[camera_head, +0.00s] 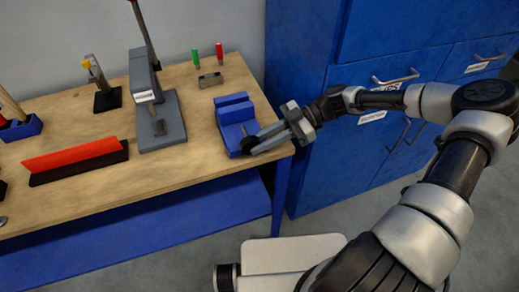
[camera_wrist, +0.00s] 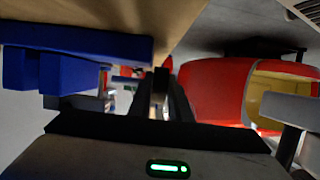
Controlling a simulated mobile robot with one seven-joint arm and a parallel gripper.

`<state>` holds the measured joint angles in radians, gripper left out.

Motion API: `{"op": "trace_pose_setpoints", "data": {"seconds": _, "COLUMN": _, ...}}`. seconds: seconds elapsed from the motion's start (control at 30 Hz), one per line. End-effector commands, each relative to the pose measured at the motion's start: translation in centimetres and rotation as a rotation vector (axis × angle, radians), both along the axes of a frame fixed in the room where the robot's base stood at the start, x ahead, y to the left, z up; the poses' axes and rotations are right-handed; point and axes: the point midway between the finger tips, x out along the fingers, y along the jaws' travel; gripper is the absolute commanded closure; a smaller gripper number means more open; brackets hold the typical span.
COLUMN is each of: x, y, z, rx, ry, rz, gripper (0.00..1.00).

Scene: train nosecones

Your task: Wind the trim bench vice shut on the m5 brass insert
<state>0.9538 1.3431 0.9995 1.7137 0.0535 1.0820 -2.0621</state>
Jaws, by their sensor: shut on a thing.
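The blue trim bench vice (camera_head: 236,122) stands near the right end of the wooden bench. Its two jaw blocks show with a narrow dark line between them. It also shows at the left of the wrist view (camera_wrist: 85,45). My gripper (camera_head: 256,143) is at the front of the vice, shut on its dark handle (camera_head: 249,145). In the wrist view my fingers (camera_wrist: 163,85) are close together, and what they hold is too dark to make out. I cannot make out the m5 brass insert in either view.
A grey press (camera_head: 160,118) stands left of the vice. A green and a red driver (camera_head: 219,53) stand behind it, by a small metal block (camera_head: 210,80). Blue cabinets (camera_head: 350,140) rise right of the bench. A red shell (camera_wrist: 215,88) shows in the wrist view.

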Motion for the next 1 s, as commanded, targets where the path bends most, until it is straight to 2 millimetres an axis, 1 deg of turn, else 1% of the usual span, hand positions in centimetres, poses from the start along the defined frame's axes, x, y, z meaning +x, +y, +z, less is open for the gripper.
{"op": "trace_pose_setpoints", "data": {"seconds": 0.03, "x": 0.14, "y": 0.06, "z": -0.74, "rx": 0.031, "ry": 0.007, "rz": -0.005, "gripper": 1.00}}
{"op": "trace_pose_setpoints", "data": {"seconds": 0.37, "x": 0.02, "y": 0.15, "z": -0.65, "rx": 0.152, "ry": 0.044, "rz": -0.001, "gripper": 1.00}}
{"op": "trace_pose_setpoints", "data": {"seconds": 0.9, "x": -0.04, "y": 0.22, "z": -0.52, "rx": 0.171, "ry": 0.051, "rz": 0.001, "gripper": 1.00}}
{"op": "trace_pose_setpoints", "data": {"seconds": 0.93, "x": -0.04, "y": 0.23, "z": -0.52, "rx": 0.171, "ry": 0.051, "rz": 0.001, "gripper": 0.80}}
{"op": "trace_pose_setpoints", "data": {"seconds": 1.0, "x": -0.06, "y": 0.21, "z": -0.52, "rx": 0.171, "ry": 0.051, "rz": 0.001, "gripper": 0.68}}
